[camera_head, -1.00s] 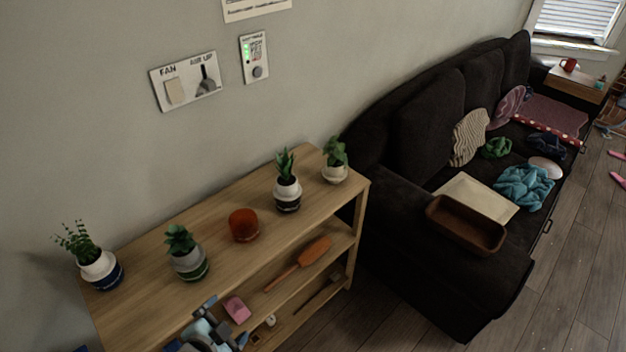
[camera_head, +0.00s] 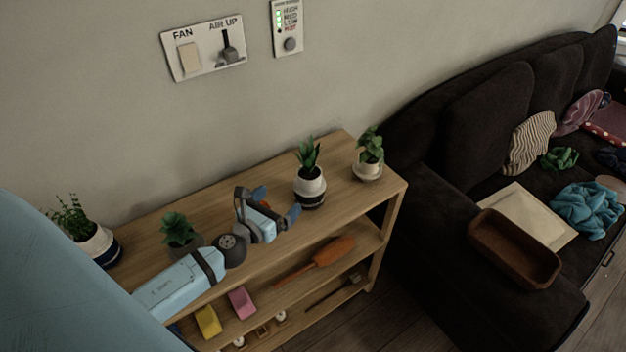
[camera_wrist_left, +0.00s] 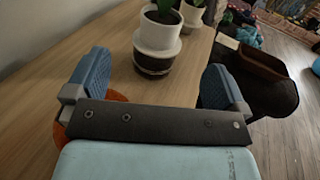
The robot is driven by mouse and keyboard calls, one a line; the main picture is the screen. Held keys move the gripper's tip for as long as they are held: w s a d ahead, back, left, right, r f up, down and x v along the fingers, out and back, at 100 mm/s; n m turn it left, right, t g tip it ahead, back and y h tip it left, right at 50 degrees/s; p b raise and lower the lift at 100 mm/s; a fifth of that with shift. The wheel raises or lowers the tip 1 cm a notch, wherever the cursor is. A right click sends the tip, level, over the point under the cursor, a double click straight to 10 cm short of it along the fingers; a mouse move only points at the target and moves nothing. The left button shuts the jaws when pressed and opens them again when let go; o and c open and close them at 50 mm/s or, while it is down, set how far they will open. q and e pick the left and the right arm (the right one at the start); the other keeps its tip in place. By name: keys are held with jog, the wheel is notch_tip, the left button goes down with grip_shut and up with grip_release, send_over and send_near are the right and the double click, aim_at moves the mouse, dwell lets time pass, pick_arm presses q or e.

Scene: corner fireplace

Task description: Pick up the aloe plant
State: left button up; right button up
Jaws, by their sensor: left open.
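The aloe plant (camera_head: 309,178), with upright pointed green leaves in a white pot with a dark base, stands on the wooden shelf's top. My left gripper (camera_head: 276,204) is open and empty over the shelf top, just left of the pot. In the left wrist view the aloe's pot (camera_wrist_left: 158,40) stands upright ahead, between the lines of the two open fingers (camera_wrist_left: 156,78). The pot is apart from the palm; its leaf tips are cut off there. My right gripper is not in view.
On the shelf top (camera_head: 340,150), a leafy plant (camera_head: 369,155) stands right of the aloe, and two plants (camera_head: 179,230) (camera_head: 85,230) stand left. A red-orange jar (camera_wrist_left: 118,97) is mostly hidden beneath my gripper. A dark sofa (camera_head: 450,165) adjoins the shelf.

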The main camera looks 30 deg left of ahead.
aim_at(305, 176)
pick_arm(q)
jog(key=w+p, duration=0.1)
jog(key=w, duration=0.7)
jog(key=shift+f, duration=0.15)
jog(key=shift+w+d+p, duration=0.1)
jog(key=shift+w+p, duration=0.2)
jog(key=shift+w, duration=0.3)
jog(key=w, duration=0.4)
jog(key=shift+w+d+f, duration=0.1)
jog(key=shift+w+f, duration=0.05)
jog(key=shift+f, duration=0.05)
jog(key=c, duration=0.8)
